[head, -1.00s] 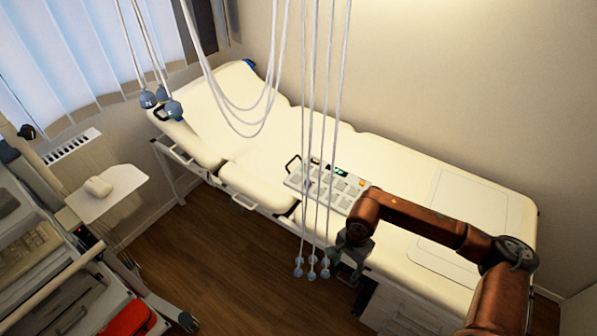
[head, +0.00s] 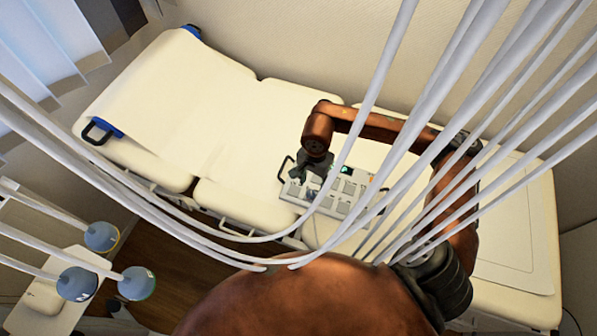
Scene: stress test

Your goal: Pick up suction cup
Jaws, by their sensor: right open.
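Three blue-grey suction cups hang on white tubes at the lower left: an upper one (head: 102,236), a lower left one (head: 77,284) and a lower right one (head: 137,283). My right gripper (head: 300,176) is open and seems empty. It is above the cream bed, at the left part of a grey device with buttons, well to the right of these cups. I cannot tell whether it touches the device. White tubes cross in front of my right arm. My left gripper is not in view.
The grey device (head: 348,190) lies on the cream bed (head: 225,110), with a dark handle at its left. White tubes (head: 215,238) sweep across the foreground. A small white table (head: 60,318) stands at the lower left, near the cups. The bed's left half is clear.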

